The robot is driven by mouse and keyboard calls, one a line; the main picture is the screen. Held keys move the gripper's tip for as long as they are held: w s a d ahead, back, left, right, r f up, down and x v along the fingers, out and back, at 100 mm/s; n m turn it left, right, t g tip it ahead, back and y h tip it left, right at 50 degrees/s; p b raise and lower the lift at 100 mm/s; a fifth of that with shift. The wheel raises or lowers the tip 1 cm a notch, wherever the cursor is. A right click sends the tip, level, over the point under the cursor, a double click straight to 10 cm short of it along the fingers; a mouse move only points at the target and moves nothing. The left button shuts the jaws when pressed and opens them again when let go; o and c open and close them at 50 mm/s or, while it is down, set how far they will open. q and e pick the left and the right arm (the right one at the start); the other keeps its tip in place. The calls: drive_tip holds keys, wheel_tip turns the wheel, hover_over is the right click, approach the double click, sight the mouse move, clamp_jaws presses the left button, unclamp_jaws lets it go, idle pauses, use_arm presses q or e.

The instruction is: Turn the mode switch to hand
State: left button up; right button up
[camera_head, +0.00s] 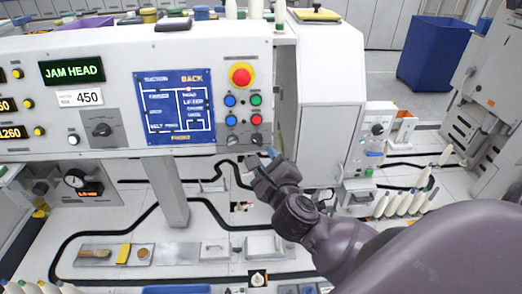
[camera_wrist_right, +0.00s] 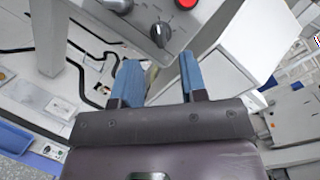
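Two small rotary switches sit at the bottom of the button cluster on the white control panel: a left one (camera_head: 232,140) and a right one (camera_head: 256,138) below a red button. The right switch is large in the right wrist view (camera_wrist_right: 160,33), a black knob with a light pointer mark. A bigger black rotary knob (camera_head: 102,129) sits farther left on the panel. I cannot read which is the mode switch. My right gripper (camera_head: 261,161) is just below the right switch, apart from it. Its blue fingers (camera_wrist_right: 158,78) are spread and empty. My left gripper is out of view.
A red emergency button (camera_head: 241,76) and blue and green buttons sit above the switches. A white cabinet (camera_head: 325,110) stands close on the right. Below are a support post (camera_head: 170,190) and a bench with trays (camera_head: 100,254). White cones (camera_head: 405,203) stand at right.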

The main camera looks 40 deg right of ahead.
drive_tip(key=v, duration=0.4)
drive_tip(key=shift+s+a, duration=0.15)
drive_tip(key=shift+s, duration=0.25)
drive_tip(key=a+r+n+t+y, duration=0.4)
drive_tip(key=n+t+y, duration=0.1)
drive_tip(key=n, duration=0.6)
wheel_tip(320, 180, down, 14)
drive_tip(key=a+n+g+y+b, duration=0.1)
drive_tip(key=n+g+y, duration=0.2)
drive_tip(key=n, duration=0.6)
drive_tip(key=a+n+g+y, duration=0.2)
drive_tip(key=n+y, duration=0.1)
drive_tip(key=n, duration=0.6)
drive_tip(key=s+d+f+n+g+h, duration=0.1)
drive_tip(key=s+d+f+g+h, duration=0.1)
drive_tip(key=f, duration=0.4)
drive_tip(key=s+d+f+n+g+h+b, duration=0.1)
drive_tip(key=s+d+f, duration=0.1)
drive_tip(key=s+f, duration=0.2)
drive_tip(key=s+d+f+g+h, duration=0.1)
drive_tip(key=s+f+g+h, duration=0.1)
drive_tip(key=f, duration=0.5)
drive_tip(key=shift+s+d+f+n+g+h, duration=0.3)
drive_tip(key=shift+s+d+f+n, duration=0.1)
drive_tip(key=shift+s, duration=0.2)
